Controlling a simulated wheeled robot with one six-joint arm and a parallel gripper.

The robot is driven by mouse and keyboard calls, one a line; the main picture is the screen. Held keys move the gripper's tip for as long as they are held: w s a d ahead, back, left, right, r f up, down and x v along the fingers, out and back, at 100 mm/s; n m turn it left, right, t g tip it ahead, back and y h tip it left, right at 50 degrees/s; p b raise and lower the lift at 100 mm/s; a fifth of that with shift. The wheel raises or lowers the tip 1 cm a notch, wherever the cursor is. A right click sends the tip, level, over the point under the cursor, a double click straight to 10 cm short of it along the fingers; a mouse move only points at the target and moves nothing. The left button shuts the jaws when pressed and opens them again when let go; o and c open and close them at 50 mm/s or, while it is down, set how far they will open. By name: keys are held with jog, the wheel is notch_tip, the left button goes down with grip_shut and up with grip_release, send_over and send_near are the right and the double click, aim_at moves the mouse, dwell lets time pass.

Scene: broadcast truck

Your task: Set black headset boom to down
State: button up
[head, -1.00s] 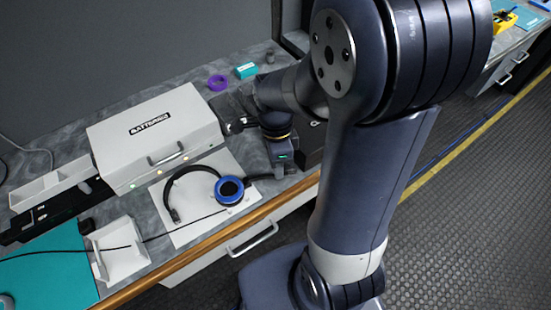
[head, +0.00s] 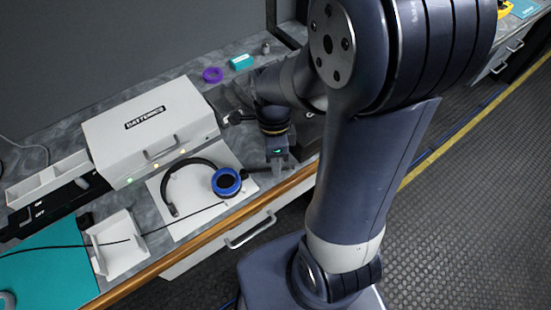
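The black headset (head: 180,178) lies on a white mat (head: 192,225) on the counter. Its headband curves to the left, and an ear cup with a blue rim (head: 226,181) faces up at its right end. A thin dark bar runs from beside the ear cup to the right, toward my gripper; I cannot tell whether it is the boom or a gripper finger. My gripper (head: 276,169) points down just right of the ear cup, near the counter's front edge. Its fingertips are small and dark, so their opening and any contact are unclear.
A white battery case (head: 150,128) stands behind the headset. A white open tray (head: 118,245) and a teal mat (head: 50,270) lie to the left. A thin black cable crosses the mat. A purple ring (head: 212,74) and a teal box (head: 241,62) sit at the back.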

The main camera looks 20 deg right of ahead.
jog(key=shift+o, duration=0.8)
notch_tip(320, 180, up, 11)
jog(key=w, duration=0.2)
jog(key=shift+d+f+p, duration=0.2)
jog(key=shift+d+p, duration=0.05)
jog(key=shift+p, duration=0.1)
jog(key=f, duration=0.3)
jog(key=s+f, duration=0.1)
jog(key=f, duration=0.3)
jog(key=s+f, duration=0.1)
jog(key=f, duration=0.2)
jog(key=shift+a+f+b, duration=0.25)
jog(key=shift+f+b, duration=0.15)
jog(key=shift+w+r, duration=0.1)
